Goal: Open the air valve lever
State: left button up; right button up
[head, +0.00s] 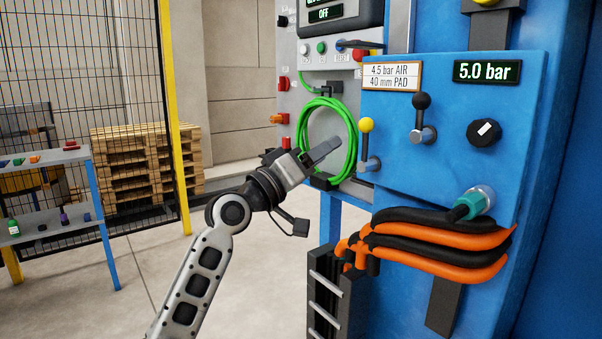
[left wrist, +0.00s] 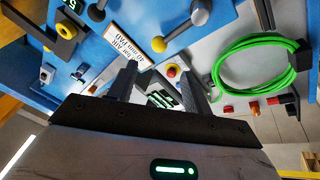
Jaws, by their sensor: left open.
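Two levers stand on the blue panel (head: 455,140). One has a yellow knob (head: 366,125) on an upright grey stem. The other has a black knob (head: 422,101) and stands upright to its right. I cannot tell from the labels which is the air valve lever. My left gripper (head: 322,150) is left of the yellow-knobbed lever, apart from it and in front of the green hose coil. In the left wrist view a yellow knob (left wrist: 158,44) on a grey stem lies beyond the open, empty fingers. My right gripper is not in view.
A green hose coil (head: 316,150) hangs on the grey control cabinet. Displays read 5.0 bar (head: 486,71) and OFF (head: 325,14). A black rotary knob (head: 484,133) sits right of the levers. Orange and black hoses (head: 430,245) bulge out below. A small rack (head: 55,190) stands left.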

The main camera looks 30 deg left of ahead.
pick_arm(q)
jog(key=shift+b+v, duration=0.4)
jog(key=shift+v, duration=2)
jog(key=shift+f, duration=0.1)
jog(key=s+d+f+m+g+y, duration=0.1)
jog(key=s+d+f+g+y, duration=0.15)
jog(key=f, duration=1.15)
jog(key=s+d+f+g+y, duration=0.15)
jog(key=s+d+f, duration=0.25)
jog(key=f, duration=1)
jog(key=s+d+f+m+g, duration=0.1)
jog(key=s+d+f+g, duration=0.1)
jog(key=s+f, duration=0.5)
jog(key=s+d+f+m+g+y, duration=0.1)
jog(key=s+d+f+m+g, duration=0.1)
jog(key=s+f, duration=0.6)
jog(key=s+d+g, duration=0.1)
jog(key=s+d, duration=0.1)
jog(key=s, duration=0.1)
jog(key=shift+d+m, duration=0.3)
jog(key=shift+d, duration=0.05)
